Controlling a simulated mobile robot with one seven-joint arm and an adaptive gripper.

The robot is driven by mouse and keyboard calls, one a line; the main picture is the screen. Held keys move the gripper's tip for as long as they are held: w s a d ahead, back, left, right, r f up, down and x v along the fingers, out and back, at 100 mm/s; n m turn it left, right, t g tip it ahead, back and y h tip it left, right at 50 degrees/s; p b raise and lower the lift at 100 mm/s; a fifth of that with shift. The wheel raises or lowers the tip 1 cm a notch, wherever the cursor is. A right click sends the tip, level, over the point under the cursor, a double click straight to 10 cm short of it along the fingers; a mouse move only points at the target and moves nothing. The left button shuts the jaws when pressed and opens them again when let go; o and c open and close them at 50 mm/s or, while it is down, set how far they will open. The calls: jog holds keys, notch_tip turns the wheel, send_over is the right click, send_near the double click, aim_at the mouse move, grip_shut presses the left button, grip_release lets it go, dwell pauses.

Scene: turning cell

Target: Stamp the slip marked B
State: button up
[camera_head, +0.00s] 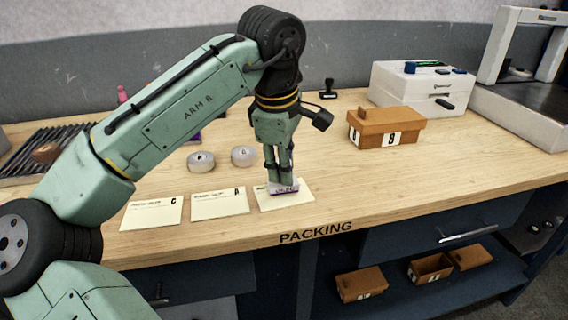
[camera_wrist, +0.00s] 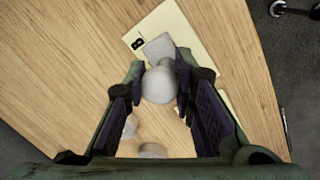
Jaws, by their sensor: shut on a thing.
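The slip marked B (camera_wrist: 196,38) is a cream card near the front edge of the bench. Its letter shows in the wrist view; in the head view the slip (camera_head: 298,196) is partly covered. I cannot tell whether the base touches the paper.
The slip marked A (camera_head: 220,204) and the slip marked C (camera_head: 152,213) lie to the left. Two round tins (camera_head: 201,162) (camera_head: 244,156) stand behind them. A black stamp (camera_head: 328,90), a brown box (camera_head: 386,129) and a white case (camera_head: 405,96) stand farther back. The right bench front is clear.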

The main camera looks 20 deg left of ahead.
jog(key=shift+f, duration=0.6)
dwell(1.3)
jog(key=p+v, duration=0.3)
jog(key=w+p+v, duration=0.1)
jog(key=p+v, duration=0.2)
jog(key=v, duration=0.1)
jog(key=shift+w+r, duration=0.25)
jog(key=shift+f, duration=0.1)
dwell(0.8)
